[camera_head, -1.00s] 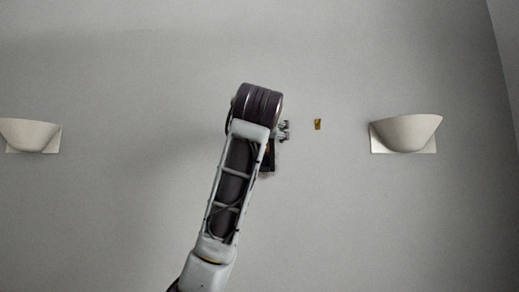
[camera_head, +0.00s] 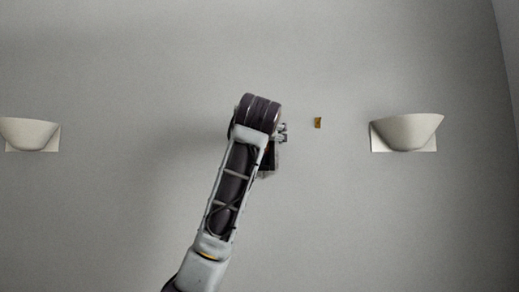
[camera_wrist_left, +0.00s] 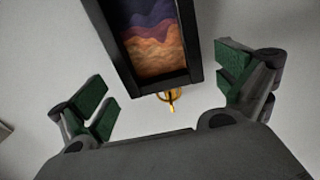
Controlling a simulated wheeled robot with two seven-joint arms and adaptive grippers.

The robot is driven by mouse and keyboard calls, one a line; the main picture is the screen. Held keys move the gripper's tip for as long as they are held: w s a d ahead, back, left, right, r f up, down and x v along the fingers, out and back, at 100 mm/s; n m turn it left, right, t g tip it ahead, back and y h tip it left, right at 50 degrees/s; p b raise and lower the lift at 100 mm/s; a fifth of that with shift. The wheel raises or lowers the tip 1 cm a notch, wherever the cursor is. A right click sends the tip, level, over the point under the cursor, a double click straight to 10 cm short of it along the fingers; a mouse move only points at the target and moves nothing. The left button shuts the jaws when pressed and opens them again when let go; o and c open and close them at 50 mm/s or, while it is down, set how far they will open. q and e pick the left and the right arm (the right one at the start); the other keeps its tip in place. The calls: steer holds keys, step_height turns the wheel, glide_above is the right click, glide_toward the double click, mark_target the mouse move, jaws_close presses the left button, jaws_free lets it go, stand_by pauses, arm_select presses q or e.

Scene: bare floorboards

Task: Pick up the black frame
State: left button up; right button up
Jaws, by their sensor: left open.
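The black frame (camera_wrist_left: 157,84) holds a purple and orange picture and runs out of the top of the left wrist view. Its near end lies between the spread fingers, apart from both green pads. My left gripper (camera_wrist_left: 168,92) is open and empty. In the head view my left gripper (camera_head: 283,132) shows only in small part beside the dark wrist at the arm's end. A dark piece just below it (camera_head: 267,164) looks like the frame, mostly hidden by my arm. My right gripper is in neither view.
Pale bowl-shaped wall lamps are at the left (camera_head: 30,134) and right (camera_head: 405,132). A small gold piece (camera_head: 318,122) is on the grey wall right of my gripper. A gold fitting (camera_wrist_left: 171,98) shows beside the frame's near end. The wall around is bare.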

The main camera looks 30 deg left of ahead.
arm_select(q)
steer(key=shift+p+x, duration=0.85)
steer(key=shift+x, duration=1.1)
steer(key=c, duration=1)
steer(key=shift+c, duration=0.2)
steer(key=shift+r, duration=0.2)
